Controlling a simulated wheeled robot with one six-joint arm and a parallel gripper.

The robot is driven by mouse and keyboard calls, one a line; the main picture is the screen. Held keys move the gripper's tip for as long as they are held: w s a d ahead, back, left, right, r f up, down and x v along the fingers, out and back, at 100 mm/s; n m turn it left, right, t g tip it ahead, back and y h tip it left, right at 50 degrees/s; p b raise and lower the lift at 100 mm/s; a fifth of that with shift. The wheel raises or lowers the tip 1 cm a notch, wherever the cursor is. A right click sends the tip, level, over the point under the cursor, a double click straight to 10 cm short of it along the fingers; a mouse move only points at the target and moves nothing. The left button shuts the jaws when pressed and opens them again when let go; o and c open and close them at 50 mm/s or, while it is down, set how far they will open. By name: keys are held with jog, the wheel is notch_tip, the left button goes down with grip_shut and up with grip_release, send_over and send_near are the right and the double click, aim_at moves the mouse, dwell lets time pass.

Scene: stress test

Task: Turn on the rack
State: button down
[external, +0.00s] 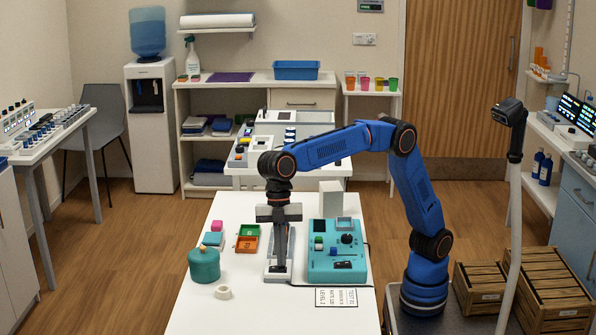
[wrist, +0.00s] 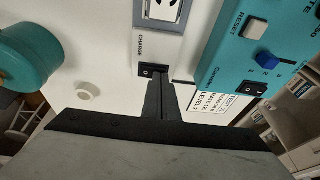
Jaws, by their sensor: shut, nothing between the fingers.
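My gripper (wrist: 162,80) is shut and empty, pointing down at a narrow light-grey panel (external: 290,213) on the white table. It also shows in the external view (external: 277,262). In the wrist view its fingertips are at the lower edge of a small black rocker switch (wrist: 150,70) on that panel; I cannot tell whether they touch it. A teal control box (external: 337,252) stands just right of the gripper. In the wrist view it has a grey RESET button (wrist: 257,29), a blue selector (wrist: 268,60) and a black rocker (wrist: 253,88). No readable label says which is the rack.
A teal lidded pot (external: 204,265) and a white ring (external: 223,292) are on the left of the table. Green (external: 248,231) and orange (external: 245,246) trays lie close left of my gripper. A printed label card (external: 337,297) lies in front of the teal box.

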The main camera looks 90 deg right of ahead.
jog(key=shift+s, duration=0.1)
jog(key=shift+s+f+t, duration=0.15)
jog(key=shift+f+t, duration=0.05)
jog(key=shift+t, duration=0.1)
jog(key=shift+w, duration=0.2)
jog(key=shift+w+r, duration=0.1)
jog(key=shift+w, duration=0.65)
jog(key=shift+r, duration=0.1)
jog(key=w+a+v, duration=0.1)
jog(key=v, duration=1.2)
jog(key=shift+r, duration=0.5)
